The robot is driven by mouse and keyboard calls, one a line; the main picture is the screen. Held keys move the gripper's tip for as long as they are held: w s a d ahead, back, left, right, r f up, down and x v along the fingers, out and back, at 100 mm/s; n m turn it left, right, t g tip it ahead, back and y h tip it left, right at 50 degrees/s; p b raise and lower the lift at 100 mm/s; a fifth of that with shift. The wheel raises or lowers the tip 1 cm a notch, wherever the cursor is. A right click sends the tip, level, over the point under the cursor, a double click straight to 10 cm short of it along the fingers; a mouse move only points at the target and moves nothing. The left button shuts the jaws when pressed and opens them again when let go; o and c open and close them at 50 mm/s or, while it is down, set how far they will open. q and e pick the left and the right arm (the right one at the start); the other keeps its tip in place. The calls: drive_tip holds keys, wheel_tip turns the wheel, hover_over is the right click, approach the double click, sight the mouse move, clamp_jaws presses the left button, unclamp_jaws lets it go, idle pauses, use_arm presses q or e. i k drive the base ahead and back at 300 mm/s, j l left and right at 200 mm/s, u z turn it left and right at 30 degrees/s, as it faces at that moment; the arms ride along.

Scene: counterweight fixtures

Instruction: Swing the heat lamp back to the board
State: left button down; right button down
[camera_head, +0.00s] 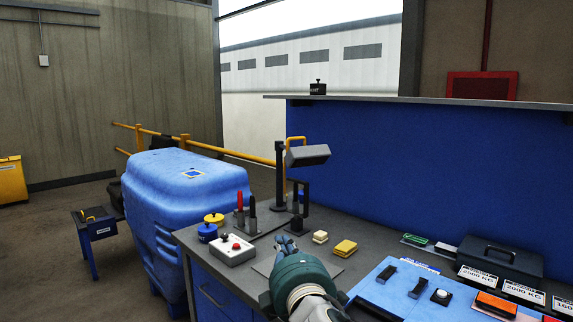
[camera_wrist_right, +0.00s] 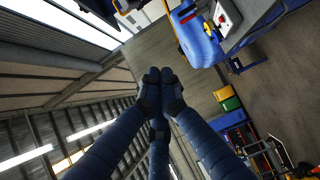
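The heat lamp appears to be the grey box-shaped head (camera_head: 308,155) beside a dark upright post (camera_head: 280,175) at the back left of the bench. A yellow bar (camera_head: 289,144) rises by the post. A light-blue board (camera_head: 388,293) with black pieces lies on the bench at lower right, apart from the lamp. My right gripper (camera_head: 285,243) is over the bench front, nearer than the lamp and not touching it. In the right wrist view its fingertips (camera_wrist_right: 161,76) are together with nothing visible between them. My left gripper is out of view.
A grey button box (camera_head: 231,250), red- and black-handled tools (camera_head: 240,199) and yellow blocks (camera_head: 345,248) stand on the bench (camera_head: 215,275). A blue panel (camera_head: 420,150) backs it. A blue covered bulk (camera_head: 175,200) stands at left. Weight labels (camera_head: 524,291) and a black case (camera_head: 500,258) are at right.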

sight(303, 156)
drive_tip(key=i, duration=1.6)
